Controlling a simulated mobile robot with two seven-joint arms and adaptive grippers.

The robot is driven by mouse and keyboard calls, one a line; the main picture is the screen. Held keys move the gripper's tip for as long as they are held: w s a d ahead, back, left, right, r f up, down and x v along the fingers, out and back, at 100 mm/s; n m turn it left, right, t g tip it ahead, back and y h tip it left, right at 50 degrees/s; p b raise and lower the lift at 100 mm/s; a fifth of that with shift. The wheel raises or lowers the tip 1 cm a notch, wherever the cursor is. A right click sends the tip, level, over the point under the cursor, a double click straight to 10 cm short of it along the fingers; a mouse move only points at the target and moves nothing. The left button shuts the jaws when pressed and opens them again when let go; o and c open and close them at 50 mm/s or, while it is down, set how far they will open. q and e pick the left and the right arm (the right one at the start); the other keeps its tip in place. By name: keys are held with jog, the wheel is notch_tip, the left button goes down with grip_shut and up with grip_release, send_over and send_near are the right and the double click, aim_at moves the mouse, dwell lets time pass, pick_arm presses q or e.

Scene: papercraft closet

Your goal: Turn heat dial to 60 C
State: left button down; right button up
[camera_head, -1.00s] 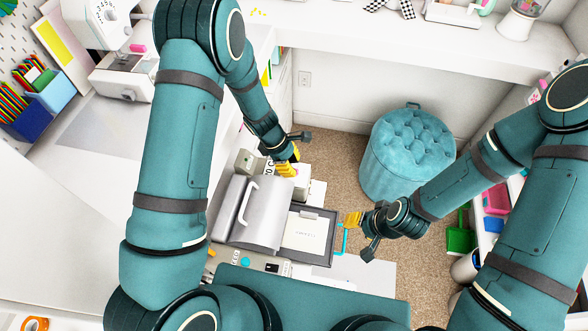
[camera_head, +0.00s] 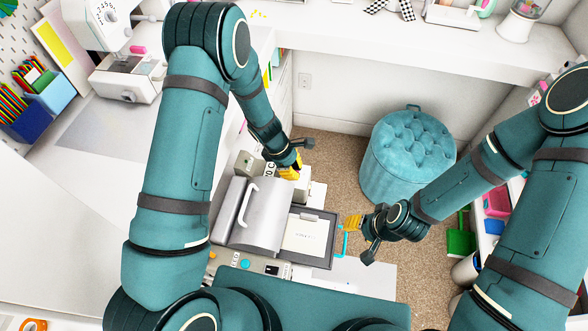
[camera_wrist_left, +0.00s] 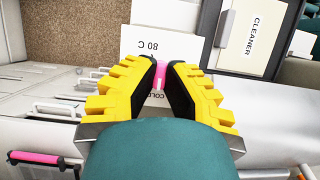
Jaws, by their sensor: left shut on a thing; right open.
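My left gripper (camera_head: 290,172) is over the far end of the grey machine, and its arm hides most of the dial there. In the left wrist view its yellow fingers (camera_wrist_left: 162,75) are shut on a small pink piece of the heat dial (camera_wrist_left: 160,70). A white label (camera_wrist_left: 165,45) just beyond the fingertips reads "80 C" upside down. A "COLD" label (camera_wrist_left: 153,95) is partly hidden between the fingers. My right gripper (camera_head: 352,220) is open and apart from the dial, beside a blue handle.
The grey machine has a white-handled cover (camera_head: 262,215). Next to it lies a dark tray with a white "CLEANER" card (camera_head: 306,236). A teal tufted stool (camera_head: 408,150) stands on the carpet to the right. A white desk (camera_head: 100,165) with a sewing machine is at left.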

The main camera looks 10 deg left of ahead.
pick_arm(q)
jog(key=shift+m, duration=0.3)
jog(key=shift+m+g+p, duration=0.4)
jog(key=shift+m+g, duration=0.1)
jog(key=shift+m, duration=0.4)
jog(key=shift+f+m+g, duration=0.1)
jog(key=shift+m+g, duration=0.2)
jog(key=shift+m, duration=0.5)
jog(key=m+g, duration=0.1)
jog(key=m, duration=0.1)
jog(key=shift+d+m+y, duration=0.1)
jog(key=shift+m+y, duration=0.2)
jog(key=shift+y, duration=0.1)
jog(key=shift+m+g+y+b, duration=0.35)
jog(key=shift+m+g+y, duration=0.05)
jog(key=shift+m, duration=1.1)
jog(key=c, duration=1.3)
grip_release()
